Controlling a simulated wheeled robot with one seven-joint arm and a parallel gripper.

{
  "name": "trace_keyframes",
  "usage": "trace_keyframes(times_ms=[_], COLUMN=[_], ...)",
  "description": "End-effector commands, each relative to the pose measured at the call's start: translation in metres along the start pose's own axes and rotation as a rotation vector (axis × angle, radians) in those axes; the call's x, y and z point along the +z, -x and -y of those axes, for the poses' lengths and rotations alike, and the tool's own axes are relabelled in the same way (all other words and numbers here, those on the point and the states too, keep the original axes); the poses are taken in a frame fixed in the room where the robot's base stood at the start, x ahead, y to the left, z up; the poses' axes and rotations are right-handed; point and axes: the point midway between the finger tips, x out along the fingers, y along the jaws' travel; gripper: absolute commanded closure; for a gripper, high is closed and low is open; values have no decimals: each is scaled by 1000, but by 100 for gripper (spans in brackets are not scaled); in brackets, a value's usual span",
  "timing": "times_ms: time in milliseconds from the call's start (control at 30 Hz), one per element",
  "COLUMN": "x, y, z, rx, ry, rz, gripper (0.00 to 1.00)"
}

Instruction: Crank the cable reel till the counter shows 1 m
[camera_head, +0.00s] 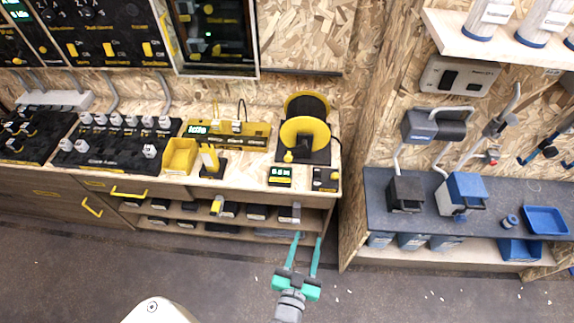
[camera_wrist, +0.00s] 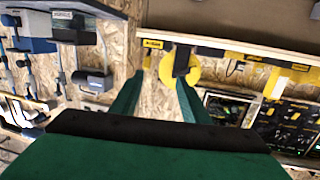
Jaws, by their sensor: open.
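The cable reel (camera_head: 305,128) stands on the workbench, with a yellow disc facing front and a dark drum behind. A small yellow crank knob (camera_head: 288,157) shows at the lower left of the disc. The counter (camera_head: 280,175) is a small display in front of the reel; its lit digits are too small to read surely. My gripper (camera_head: 309,238) is open and empty, in front of the bench and below its top. In the wrist view, which looks upside down, the yellow reel disc (camera_wrist: 194,72) shows beyond my open fingers (camera_wrist: 158,82).
A small black and yellow box (camera_head: 326,180) sits right of the counter. A shelf (camera_head: 258,232) lies under the benchtop.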

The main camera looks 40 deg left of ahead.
Motion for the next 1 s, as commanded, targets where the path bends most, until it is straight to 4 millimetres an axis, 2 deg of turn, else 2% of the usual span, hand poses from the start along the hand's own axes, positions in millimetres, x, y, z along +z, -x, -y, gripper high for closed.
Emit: trace_keyframes(times_ms=[33,100,300,500,767,1000], x=[-3,-7,-22,-32,-36,-40], y=[-23,-50,-109,-136,-158,-197], z=[14,32,81,107,114,122], rx=[-32,-68,-146,-181,-186,-185], ry=[5,11,24,28,30,29], rz=[-18,-34,-73,-91,-95,-95], gripper=[58,58,58,58,58,58])
